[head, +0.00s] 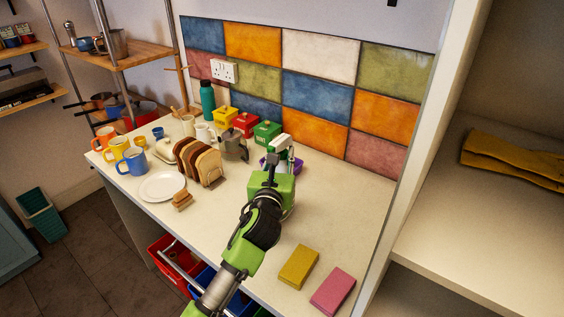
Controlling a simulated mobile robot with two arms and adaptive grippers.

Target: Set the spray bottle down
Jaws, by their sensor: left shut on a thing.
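The spray bottle (282,144), with a white and green top, stands out above my left gripper (273,166) near the middle of the counter (345,205). My left gripper is shut on it. The gripper and the green wrist hide most of the bottle's lower part, so I cannot tell whether its base touches the counter. My right gripper is not in view.
A purple item (297,163) sits right behind the bottle. A moka pot (233,146), a green box (267,132) and a bread rack (199,164) stand to the left. A yellow sponge (299,267) and a pink sponge (333,291) lie front right. The counter right of the bottle is clear.

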